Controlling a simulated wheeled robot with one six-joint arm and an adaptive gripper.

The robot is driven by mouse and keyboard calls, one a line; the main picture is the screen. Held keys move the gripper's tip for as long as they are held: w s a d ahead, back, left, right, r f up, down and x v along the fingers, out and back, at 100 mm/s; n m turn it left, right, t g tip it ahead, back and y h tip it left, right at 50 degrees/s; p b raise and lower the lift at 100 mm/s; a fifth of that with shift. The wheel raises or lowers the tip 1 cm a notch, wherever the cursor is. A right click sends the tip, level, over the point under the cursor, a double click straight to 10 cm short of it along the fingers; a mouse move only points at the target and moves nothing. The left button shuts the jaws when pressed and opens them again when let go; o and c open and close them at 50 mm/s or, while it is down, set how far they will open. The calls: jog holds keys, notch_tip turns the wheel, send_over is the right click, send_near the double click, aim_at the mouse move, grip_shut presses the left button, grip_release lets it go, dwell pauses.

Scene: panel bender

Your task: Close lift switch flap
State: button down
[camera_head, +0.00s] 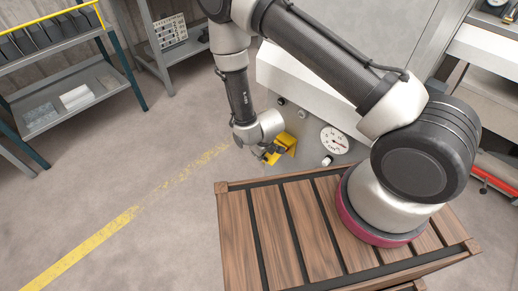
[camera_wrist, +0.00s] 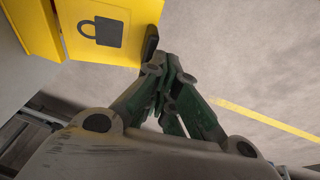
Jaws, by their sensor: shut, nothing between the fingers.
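The lift switch flap (camera_wrist: 108,30) is a yellow plate with a black padlock symbol, at the top left of the wrist view. A yellow housing (camera_wrist: 35,24) adjoins it on the left. In the head view the yellow switch unit (camera_head: 287,143) sticks out from the grey machine's side. My gripper (camera_wrist: 168,62) is shut and empty, its green fingertips together at the flap's right edge, beside a dark block there. I cannot tell whether they touch it. In the head view my gripper (camera_head: 268,155) is beside the switch unit and partly hidden by my wrist.
The grey machine cabinet (camera_head: 312,100) carries a round dial gauge (camera_head: 334,140) and knobs right of the switch. A shelf rack (camera_head: 75,85) stands at the left. The floor (camera_head: 150,170) between is clear, with a worn yellow line (camera_head: 90,255).

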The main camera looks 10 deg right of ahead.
jog(key=w+d+f+t+h, duration=0.2)
jog(key=f+h, duration=0.1)
jog(key=f, duration=0.3)
jog(key=w+d+f+n+t+h, duration=0.1)
jog(key=d+f+t+h, duration=0.2)
jog(key=f, duration=0.4)
jog(key=shift+w, duration=0.35)
jog(key=shift+d, duration=0.15)
jog(key=shift+r, duration=0.1)
dwell(0.6)
